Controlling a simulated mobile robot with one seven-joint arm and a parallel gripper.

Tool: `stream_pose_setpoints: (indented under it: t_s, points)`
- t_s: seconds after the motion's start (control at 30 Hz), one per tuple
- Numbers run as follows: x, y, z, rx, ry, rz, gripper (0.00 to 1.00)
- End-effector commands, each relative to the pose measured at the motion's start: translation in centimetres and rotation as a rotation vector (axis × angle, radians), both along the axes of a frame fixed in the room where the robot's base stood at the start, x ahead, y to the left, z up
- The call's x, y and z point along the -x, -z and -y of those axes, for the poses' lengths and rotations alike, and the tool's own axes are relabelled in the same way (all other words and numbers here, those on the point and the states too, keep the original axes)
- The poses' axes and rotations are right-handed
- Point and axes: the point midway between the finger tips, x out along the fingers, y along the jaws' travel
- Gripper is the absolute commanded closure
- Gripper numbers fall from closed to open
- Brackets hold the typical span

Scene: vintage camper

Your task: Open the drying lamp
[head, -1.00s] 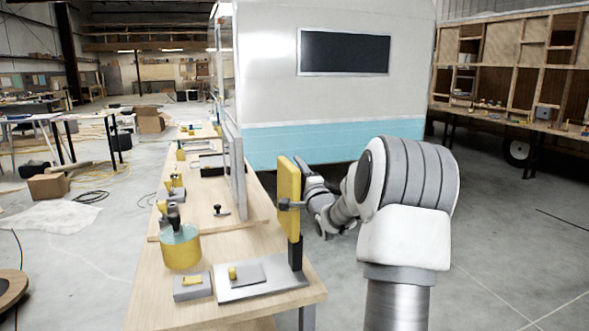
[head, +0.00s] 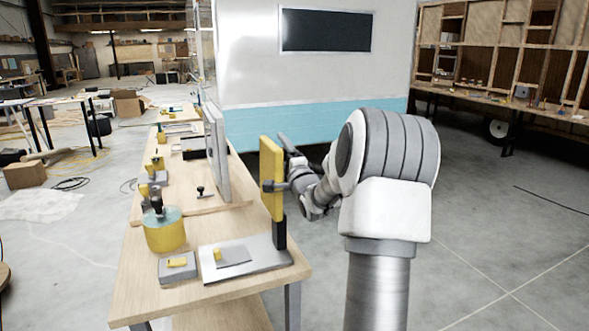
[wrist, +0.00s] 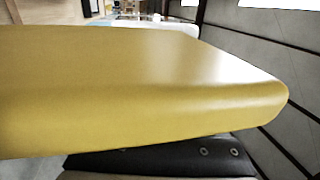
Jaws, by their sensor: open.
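The drying lamp looks to be the upright yellow panel (head: 271,170) on a dark post (head: 280,232), fixed to a flat grey metal base (head: 222,273) at the bench's near right corner. A small grey knob (head: 268,186) sticks out from the panel's left side. My gripper (head: 287,146) is just right of and behind the panel, partly hidden by it. It is open, with nothing seen between its fingers. In the wrist view the yellow panel (wrist: 130,85) fills most of the picture, very close, above a dark part with round fasteners (wrist: 160,160). I cannot tell whether the gripper touches it.
The wooden bench (head: 145,285) also bears a yellow pot with a teal top (head: 165,235), a small grey box (head: 177,267) and upright grey panels (head: 217,155). The camper (head: 320,120) stands behind.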

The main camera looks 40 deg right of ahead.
Motion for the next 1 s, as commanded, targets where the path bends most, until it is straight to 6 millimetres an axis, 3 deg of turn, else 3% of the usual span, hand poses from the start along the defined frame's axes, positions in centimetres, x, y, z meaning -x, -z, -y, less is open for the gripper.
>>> stream_pose_setpoints:
  t_s: [0.7, 1.0]
  points:
    - [13.2, 3.1, -3.8, -0.001, 0.003, -0.001, 0.29]
    - [15.4, 3.6, -4.5, 0.000, 0.001, 0.001, 0.29]
